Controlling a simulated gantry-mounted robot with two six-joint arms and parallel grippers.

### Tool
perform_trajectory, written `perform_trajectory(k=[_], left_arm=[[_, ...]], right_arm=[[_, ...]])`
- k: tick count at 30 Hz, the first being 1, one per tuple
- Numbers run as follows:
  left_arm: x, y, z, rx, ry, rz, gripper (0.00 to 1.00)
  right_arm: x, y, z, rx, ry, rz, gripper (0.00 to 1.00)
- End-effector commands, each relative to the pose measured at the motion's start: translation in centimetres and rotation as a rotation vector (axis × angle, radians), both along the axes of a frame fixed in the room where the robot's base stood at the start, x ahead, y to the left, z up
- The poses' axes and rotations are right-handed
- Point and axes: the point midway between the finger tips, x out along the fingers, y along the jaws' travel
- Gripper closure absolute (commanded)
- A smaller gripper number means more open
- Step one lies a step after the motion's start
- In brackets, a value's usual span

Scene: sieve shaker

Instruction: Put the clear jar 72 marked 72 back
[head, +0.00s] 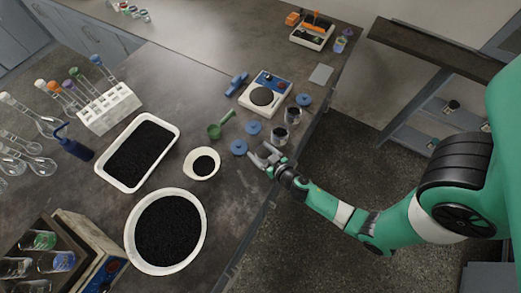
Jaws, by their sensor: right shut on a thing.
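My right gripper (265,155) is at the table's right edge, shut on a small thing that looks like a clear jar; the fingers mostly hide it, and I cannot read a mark. Two clear jars with dark contents, one (292,115) farther back and one (280,136) nearer the gripper, stand just beyond it. Their marks are too small to read. Blue round lids lie around them: one (304,100) at the back, one (252,128) to the left and one (238,147) left of the gripper. My left gripper is not in view.
A balance (266,95) stands behind the jars, with a green scoop (221,124) to its left. A small white bowl (202,164), a large bowl (203,239) and a white tray (173,158) hold black grains. A tube rack (112,107) stands farther left.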

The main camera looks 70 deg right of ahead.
Motion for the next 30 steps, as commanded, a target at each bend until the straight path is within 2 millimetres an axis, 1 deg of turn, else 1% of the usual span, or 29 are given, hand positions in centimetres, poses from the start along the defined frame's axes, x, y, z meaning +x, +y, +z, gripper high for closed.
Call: perform_trajectory(k=[1,3,4,11,15,16,18,19,20,26,29,30], left_arm=[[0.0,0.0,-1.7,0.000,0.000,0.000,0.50],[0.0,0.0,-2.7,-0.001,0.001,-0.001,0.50],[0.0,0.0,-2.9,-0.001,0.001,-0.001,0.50],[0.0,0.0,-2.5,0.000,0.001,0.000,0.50],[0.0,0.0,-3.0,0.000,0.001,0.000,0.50],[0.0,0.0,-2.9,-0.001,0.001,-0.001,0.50],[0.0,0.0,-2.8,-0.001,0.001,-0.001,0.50],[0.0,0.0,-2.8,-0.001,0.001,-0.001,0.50],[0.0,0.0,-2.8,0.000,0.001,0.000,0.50],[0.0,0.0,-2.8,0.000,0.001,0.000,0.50],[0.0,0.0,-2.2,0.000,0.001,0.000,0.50],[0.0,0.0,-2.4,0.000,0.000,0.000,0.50]], right_arm=[[-0.1,-0.2,-1.8,-0.002,0.000,-0.004,0.89],[-0.3,-0.3,-3.0,-0.002,0.000,-0.009,0.89],[-0.4,-0.4,-3.3,-0.001,-0.001,-0.011,0.89],[-0.4,-0.4,-2.9,-0.002,-0.001,-0.012,0.89],[-0.4,-0.4,-3.3,-0.002,-0.001,-0.012,0.89],[-0.4,-0.4,-3.3,-0.001,0.000,-0.013,0.20],[-0.4,-0.4,-3.2,-0.001,0.000,-0.013,0.07],[-0.4,-0.4,-3.2,-0.001,0.000,-0.013,0.02],[-0.4,-0.4,-3.2,-0.001,0.000,-0.013,0.00],[-0.4,-0.4,-3.1,-0.001,0.000,-0.013,0.00],[-0.4,-0.4,-2.6,-0.002,0.000,-0.012,0.00],[-0.8,-0.1,-2.7,-0.002,0.000,-0.011,0.00]])
